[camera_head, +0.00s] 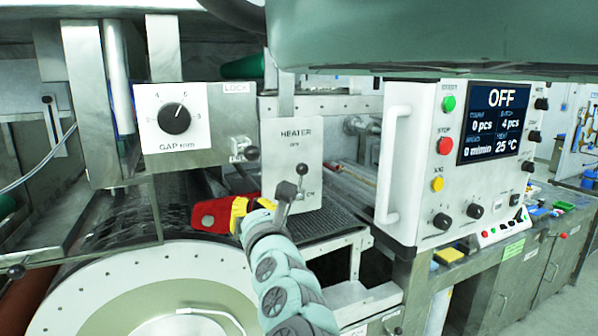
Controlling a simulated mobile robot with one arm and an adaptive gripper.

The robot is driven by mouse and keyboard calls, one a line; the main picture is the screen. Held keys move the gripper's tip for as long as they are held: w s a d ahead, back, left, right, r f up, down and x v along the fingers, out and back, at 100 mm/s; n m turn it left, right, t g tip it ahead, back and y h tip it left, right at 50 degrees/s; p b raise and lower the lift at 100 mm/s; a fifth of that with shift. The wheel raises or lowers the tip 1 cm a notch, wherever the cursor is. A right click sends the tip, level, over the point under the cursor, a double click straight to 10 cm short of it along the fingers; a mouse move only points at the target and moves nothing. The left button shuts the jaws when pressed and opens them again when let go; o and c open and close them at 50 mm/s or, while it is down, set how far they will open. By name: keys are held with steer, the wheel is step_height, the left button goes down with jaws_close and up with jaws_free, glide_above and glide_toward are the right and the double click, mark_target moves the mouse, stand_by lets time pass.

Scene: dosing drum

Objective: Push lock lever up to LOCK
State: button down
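The lock lever (251,153) is a short lever with a black knob, sticking out to the right from a small light block on the machine front. It sits below and right of the gap dial, and the LOCK label (236,88) is on the upper edge above it. My arm reaches up from the bottom centre. Its end, my gripper (205,217), shows red and yellow below the lever and points left, apart from the lever in the picture. The fingers cannot be made out, so their opening is unclear.
A HEATER panel (287,140) with its own black-knobbed lever (302,169) stands just right of my gripper. The GAP dial (174,119) is upper left. A white drum flange (115,285) lies below. The control box (435,205) with an OFF screen stands right.

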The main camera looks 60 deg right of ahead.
mark_target(247, 151)
steer(key=w+d+r+p, duration=0.4)
steer(key=shift+w+r+p, duration=0.2)
steer(key=shift+w+p, duration=0.1)
steer(key=shift+w, duration=0.1)
steer(key=shift+d+r, duration=0.1)
steer(key=shift+d, duration=0.1)
stand_by(0.5)
steer(key=shift+r, duration=0.1)
